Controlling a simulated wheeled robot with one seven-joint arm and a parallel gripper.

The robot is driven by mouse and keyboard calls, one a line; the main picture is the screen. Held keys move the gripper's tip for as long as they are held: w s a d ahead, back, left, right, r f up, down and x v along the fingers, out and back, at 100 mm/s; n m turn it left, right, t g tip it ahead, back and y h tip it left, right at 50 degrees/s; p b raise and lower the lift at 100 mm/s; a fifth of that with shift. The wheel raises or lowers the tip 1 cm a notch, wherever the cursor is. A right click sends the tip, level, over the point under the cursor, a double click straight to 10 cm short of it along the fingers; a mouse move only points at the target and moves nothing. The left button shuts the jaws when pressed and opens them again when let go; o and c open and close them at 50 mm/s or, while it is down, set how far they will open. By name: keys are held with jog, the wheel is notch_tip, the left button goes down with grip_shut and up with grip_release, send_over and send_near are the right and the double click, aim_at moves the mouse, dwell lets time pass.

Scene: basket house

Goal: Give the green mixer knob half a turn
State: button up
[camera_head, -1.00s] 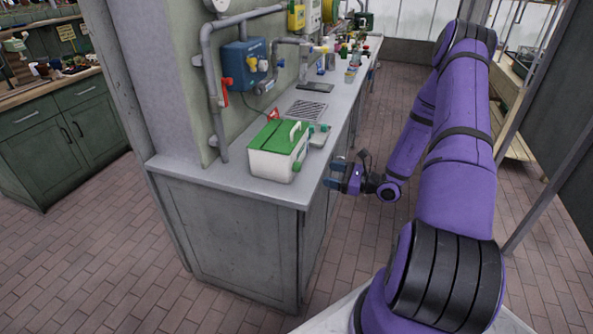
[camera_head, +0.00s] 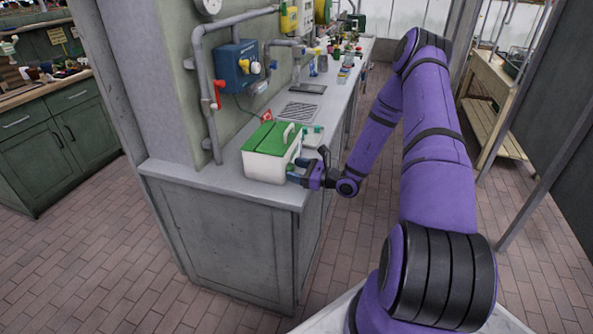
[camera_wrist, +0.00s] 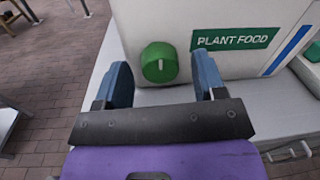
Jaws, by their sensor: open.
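The green mixer knob (camera_wrist: 159,63) sits on the white face of the plant food box in the wrist view, with a pale line on it standing about upright. My gripper (camera_wrist: 164,84) is open, one blue finger to each side of the knob, and the knob lies between and just ahead of them. I cannot tell whether the fingers touch the box. The white plant food box (camera_head: 264,165) with a green lid (camera_head: 272,143) stands on the counter's near end. In the head view my gripper (camera_head: 296,173) is at the box's right side and hides the knob.
The grey counter (camera_head: 235,185) runs back along the wall, with bottles and small items at its far end. A blue wall unit (camera_head: 236,66) and grey pipes are above it. The brick floor is open. A wooden shelf (camera_head: 492,100) stands at the right.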

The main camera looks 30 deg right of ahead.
jog(key=c, duration=0.9)
